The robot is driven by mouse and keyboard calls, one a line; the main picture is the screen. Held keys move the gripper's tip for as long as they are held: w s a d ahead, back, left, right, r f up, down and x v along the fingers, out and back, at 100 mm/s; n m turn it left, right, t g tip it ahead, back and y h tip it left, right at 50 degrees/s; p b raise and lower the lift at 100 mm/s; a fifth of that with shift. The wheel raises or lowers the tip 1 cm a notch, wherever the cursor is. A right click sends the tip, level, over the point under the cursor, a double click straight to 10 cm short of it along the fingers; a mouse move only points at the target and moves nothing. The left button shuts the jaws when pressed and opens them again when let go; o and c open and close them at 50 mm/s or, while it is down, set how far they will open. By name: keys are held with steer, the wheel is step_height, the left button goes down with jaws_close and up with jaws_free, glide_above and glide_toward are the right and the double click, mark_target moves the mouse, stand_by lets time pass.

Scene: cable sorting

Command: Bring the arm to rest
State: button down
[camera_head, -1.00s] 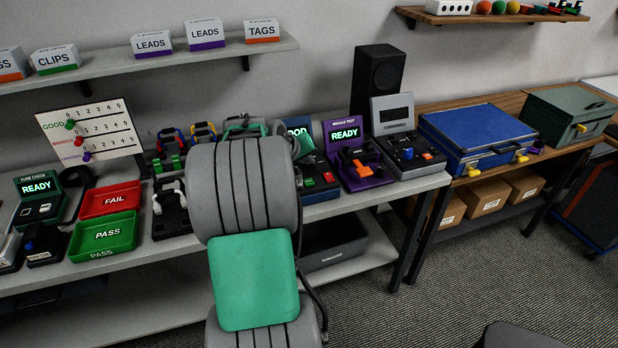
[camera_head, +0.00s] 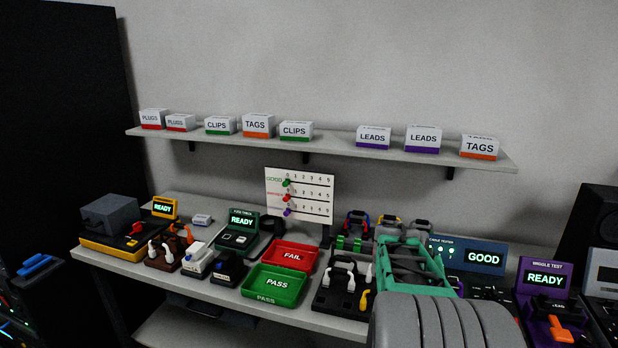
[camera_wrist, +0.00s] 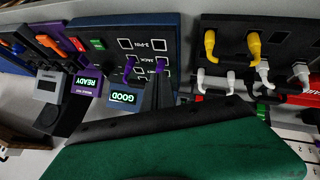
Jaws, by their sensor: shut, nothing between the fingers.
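My arm, grey and green, rises from the lower right of the head view, in front of the bench (camera_head: 215,335). Its far end hides part of the cable tester (camera_head: 470,255), whose screen reads GOOD. My gripper (camera_wrist: 164,88) shows as narrow dark fingertips beyond the green body in the wrist view; they are shut and empty. In that view, purple plugs (camera_wrist: 161,66) sit in the tester's sockets just past the fingertips. I cannot tell whether the fingertips touch anything.
A red FAIL tray (camera_head: 293,256) and green PASS tray (camera_head: 275,286) lie on the bench. A black rack (camera_head: 326,299) with white and yellow plugs stands beside my arm. The purple tester (camera_head: 544,283) reads READY. A shelf (camera_head: 345,147) of labelled boxes hangs above.

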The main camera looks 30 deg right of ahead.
steer(key=w+a+n+t+y, duration=0.2)
steer(key=w+a+n, duration=0.15)
steer(key=a, duration=1.25)
steer(key=s+a+f+n+y, duration=0.1)
steer(key=s+a, duration=0.3)
steer(key=a, duration=0.8)
steer(key=s+a+f+n+y, duration=0.1)
steer(key=s+a+n+y, duration=0.2)
steer(key=a, duration=1)
steer(key=shift+s+g+y, duration=0.4)
steer(key=shift+s+y, duration=0.1)
steer(key=shift+s, duration=0.15)
steer(key=shift+d, duration=0.1)
